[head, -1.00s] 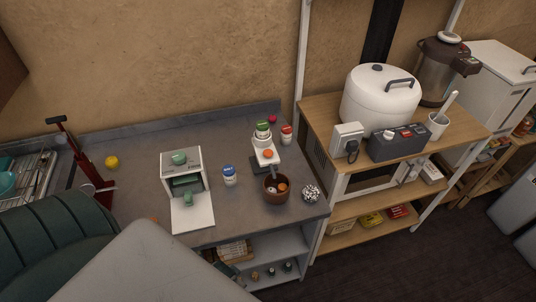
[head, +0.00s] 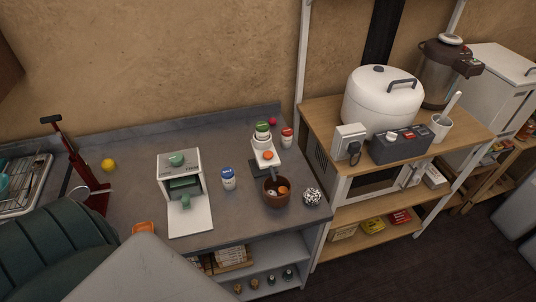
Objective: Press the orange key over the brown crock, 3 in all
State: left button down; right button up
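The brown crock (head: 276,196) stands on the grey counter near its right front, with a few small things inside, one of them orange. Just behind and above it is a white dispenser (head: 264,147) on a dark base, with a round orange key (head: 267,155) on its front. A green-topped piece sits on top of the dispenser. Neither of my grippers is in view, and nothing touches the key.
A blue-lidded jar (head: 228,179), a white machine with green parts (head: 180,184) and a red-lidded jar (head: 287,137) stand near the dispenser. A speckled ball (head: 312,197) is right of the crock. A red lever press (head: 88,180) stands at the left. Shelving (head: 345,181) adjoins at the right.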

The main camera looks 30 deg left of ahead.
aim_at(267, 154)
jog(key=i+l, duration=0.3)
jog(key=l, duration=0.15)
jog(key=i+l, duration=0.35)
jog(key=l+u, duration=0.15)
jog(key=u, duration=1.05)
jog(key=i+l, duration=0.05)
